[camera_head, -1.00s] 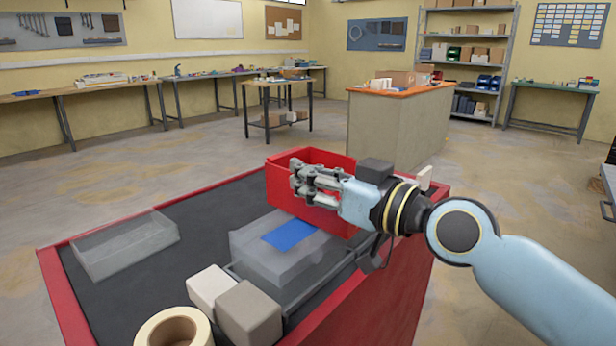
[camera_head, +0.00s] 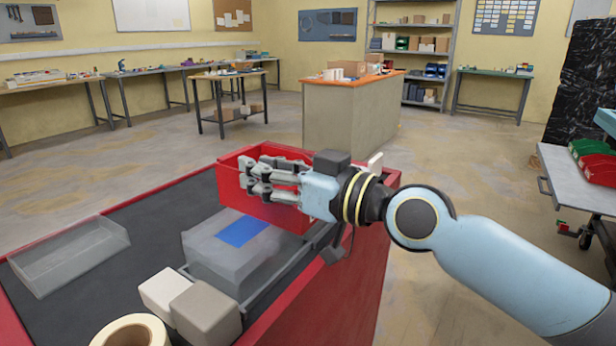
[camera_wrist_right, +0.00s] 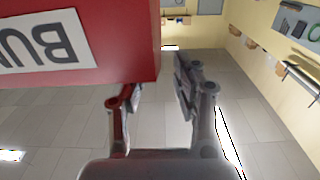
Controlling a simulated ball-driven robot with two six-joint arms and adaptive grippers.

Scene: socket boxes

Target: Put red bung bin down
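The red bung bin (camera_head: 262,211) is upright at the far right part of the red-edged table, behind a grey translucent box. It seems to rest there, but its underside is hidden. In the right wrist view the bin (camera_wrist_right: 125,50) fills the upper left, with part of its label upside down. My right gripper (camera_head: 262,180) is at the bin's near side, its fingers over the near wall. In the wrist view the fingers are apart; one passes behind the bin, and a gap shows between the bin's edge and the other finger. My left gripper is out of view.
The grey box (camera_head: 205,262) has a blue patch on top. A clear tray (camera_head: 70,265) lies at the left, two pale blocks (camera_head: 205,315) and a tape roll (camera_head: 130,330) at the front. The dark table top (camera_head: 160,215) is bare between tray and box. A cart (camera_head: 570,180) stands at the right.

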